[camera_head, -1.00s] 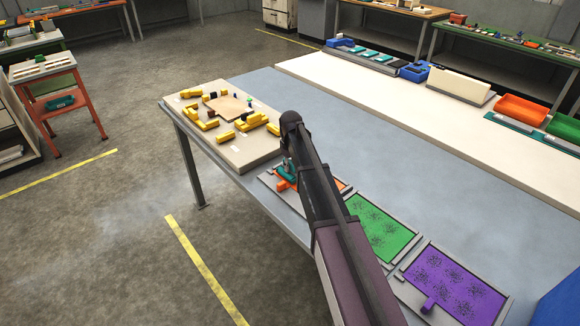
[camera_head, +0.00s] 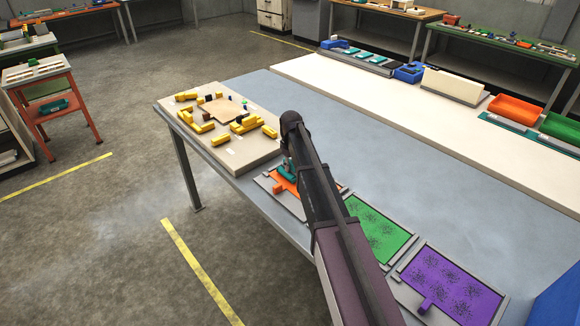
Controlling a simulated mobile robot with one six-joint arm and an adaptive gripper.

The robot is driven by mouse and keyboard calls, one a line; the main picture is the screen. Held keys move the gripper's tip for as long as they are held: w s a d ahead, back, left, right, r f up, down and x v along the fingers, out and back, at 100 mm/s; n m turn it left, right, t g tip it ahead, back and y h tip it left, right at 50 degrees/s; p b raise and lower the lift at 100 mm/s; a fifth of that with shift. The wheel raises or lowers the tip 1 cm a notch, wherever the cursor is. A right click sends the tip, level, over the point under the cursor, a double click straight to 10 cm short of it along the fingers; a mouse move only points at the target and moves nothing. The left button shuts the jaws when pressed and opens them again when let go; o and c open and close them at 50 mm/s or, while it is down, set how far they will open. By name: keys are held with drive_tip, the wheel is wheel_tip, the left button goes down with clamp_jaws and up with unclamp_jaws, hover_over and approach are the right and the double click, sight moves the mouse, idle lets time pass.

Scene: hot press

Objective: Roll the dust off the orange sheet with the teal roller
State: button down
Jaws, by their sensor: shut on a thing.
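The orange sheet (camera_head: 283,183) lies in a grey tray on the near side of the blue-grey table. My arm crosses over it and hides much of it. A teal part of the roller (camera_head: 289,169) shows at the sheet's far edge, below the arm's end. My gripper (camera_head: 287,158) is mostly hidden by my own arm and is shut on the teal roller. Whether the roller touches the sheet cannot be made out. I see no clear dust specks on the visible orange part.
A green sheet (camera_head: 380,232) and a purple sheet (camera_head: 450,285), both with dark specks, lie to the right. A beige board (camera_head: 240,155) with yellow blocks stands to the left. The middle of the table (camera_head: 400,165) is clear. A blue box (camera_head: 560,300) is at the lower right.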

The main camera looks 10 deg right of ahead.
drive_tip(key=shift+w+d+f, duration=0.1)
drive_tip(key=shift+w+d, duration=0.3)
drive_tip(key=shift+d, duration=0.3)
drive_tip(key=shift+w+d, duration=0.6)
drive_tip(key=shift+d, duration=0.25)
drive_tip(key=shift+w+d, duration=0.1)
drive_tip(key=shift+w, duration=0.05)
drive_tip(key=shift+w+d, duration=0.4)
drive_tip(key=shift+d, duration=0.35)
drive_tip(key=shift+r+p, duration=2.2)
drive_tip(key=shift+r, duration=0.05)
